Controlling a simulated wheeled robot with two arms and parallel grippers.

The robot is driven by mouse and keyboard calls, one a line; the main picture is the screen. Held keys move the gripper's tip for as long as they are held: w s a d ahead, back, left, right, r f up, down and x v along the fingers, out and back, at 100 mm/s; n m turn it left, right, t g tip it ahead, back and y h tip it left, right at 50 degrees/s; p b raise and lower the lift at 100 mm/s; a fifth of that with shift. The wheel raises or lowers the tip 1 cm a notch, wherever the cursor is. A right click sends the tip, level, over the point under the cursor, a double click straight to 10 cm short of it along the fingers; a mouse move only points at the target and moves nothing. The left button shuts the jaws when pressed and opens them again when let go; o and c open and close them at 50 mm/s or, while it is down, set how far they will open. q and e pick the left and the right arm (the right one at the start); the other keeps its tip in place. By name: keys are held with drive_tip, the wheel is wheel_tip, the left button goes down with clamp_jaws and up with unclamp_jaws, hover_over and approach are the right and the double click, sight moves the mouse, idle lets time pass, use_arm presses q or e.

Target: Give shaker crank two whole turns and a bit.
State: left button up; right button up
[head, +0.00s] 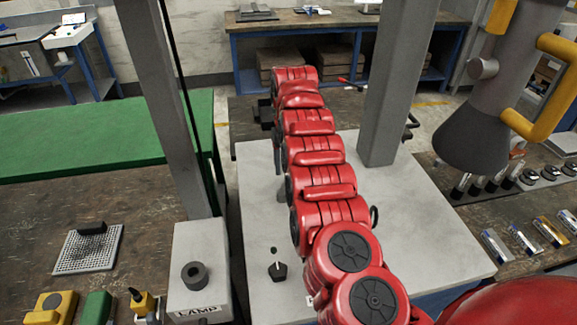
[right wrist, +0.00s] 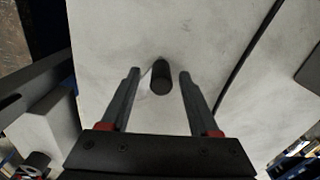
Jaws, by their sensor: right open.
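In the right wrist view, my right gripper (right wrist: 158,73) is open, its two fingers apart on either side of a dark upright cylinder (right wrist: 161,80), which looks like the shaker crank's grip. A thin pale rod shows beside the cylinder. Neither finger visibly touches it. In the head view, a small black knob (head: 277,270) with a pale pin stands on the pale bench top (head: 440,235); I cannot tell whether it is the same part. My red right arm reaches over the bench and hides its own gripper there. My left gripper is out of view.
A pale box marked LAMP (head: 200,245) with a dark knob stands left of the bench, below a grey post (head: 165,90). A second grey post (head: 395,85) rises from the bench. A microscope-like body with yellow handles (head: 490,125) is at right. A green table (head: 90,135) is at left.

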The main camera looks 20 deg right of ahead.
wheel_tip(320, 180, up, 2)
drive_tip(key=shift+r, duration=0.1)
wheel_tip(320, 180, up, 15)
drive_tip(key=p, duration=1.4)
drive_tip(key=shift+f, duration=0.2)
